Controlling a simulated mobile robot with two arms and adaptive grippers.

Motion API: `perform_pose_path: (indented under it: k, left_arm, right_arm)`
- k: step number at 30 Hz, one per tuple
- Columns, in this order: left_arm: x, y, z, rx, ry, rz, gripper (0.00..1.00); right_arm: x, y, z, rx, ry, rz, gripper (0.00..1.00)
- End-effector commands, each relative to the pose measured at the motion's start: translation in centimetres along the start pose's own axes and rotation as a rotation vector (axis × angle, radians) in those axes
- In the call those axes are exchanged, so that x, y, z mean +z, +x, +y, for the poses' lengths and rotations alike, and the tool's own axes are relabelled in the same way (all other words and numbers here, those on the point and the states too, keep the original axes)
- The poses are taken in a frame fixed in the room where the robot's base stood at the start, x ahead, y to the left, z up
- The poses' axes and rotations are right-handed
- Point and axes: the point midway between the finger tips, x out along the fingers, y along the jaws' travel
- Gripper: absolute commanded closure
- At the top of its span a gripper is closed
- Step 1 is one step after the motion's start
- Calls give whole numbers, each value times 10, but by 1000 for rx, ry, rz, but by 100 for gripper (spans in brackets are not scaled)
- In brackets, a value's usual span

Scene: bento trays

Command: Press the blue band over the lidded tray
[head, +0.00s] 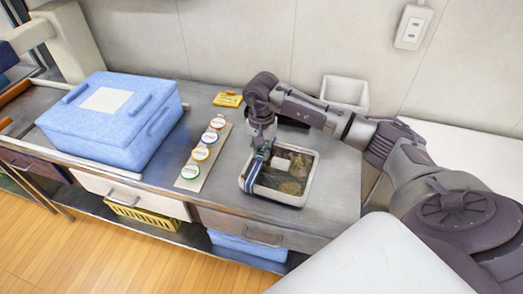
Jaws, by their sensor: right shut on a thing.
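The lidded tray (300,190) sits on the steel counter, with a pale rim and a clear top showing brown and yellowish food and a whitish patch. The blue band (254,172) is a narrow blue and white strip across the tray's left side. My right gripper (263,146) points down at the tray's far left corner, shut on the band's upper end. The fingertips are small and partly hidden, and I cannot tell how far the band wraps around the tray. My left gripper is not in view.
A strip with several round coloured-rim pots (209,138) lies left of the tray. A big blue box (112,122) stands further left. A yellow card (228,99) and a white bin (345,91) are at the back. Bare counter lies right of the tray.

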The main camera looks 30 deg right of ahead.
Motion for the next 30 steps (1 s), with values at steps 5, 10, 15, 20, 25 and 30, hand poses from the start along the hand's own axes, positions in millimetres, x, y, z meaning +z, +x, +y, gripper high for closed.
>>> perform_pose_path:
  k: [5,10,15,20,25,30]
  left_arm:
    - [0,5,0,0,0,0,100]
    - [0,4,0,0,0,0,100]
    - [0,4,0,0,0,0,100]
    - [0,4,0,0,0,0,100]
    - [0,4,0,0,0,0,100]
    - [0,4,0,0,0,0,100]
  right_arm:
    - [0,2,0,0,1,2,100]
    - [0,1,0,0,0,1,100]
    - [0,1,0,0,0,1,77]
    - [0,2,0,0,0,0,51]
    - [0,2,0,0,0,0,51]
    - [0,2,0,1,0,0,30]
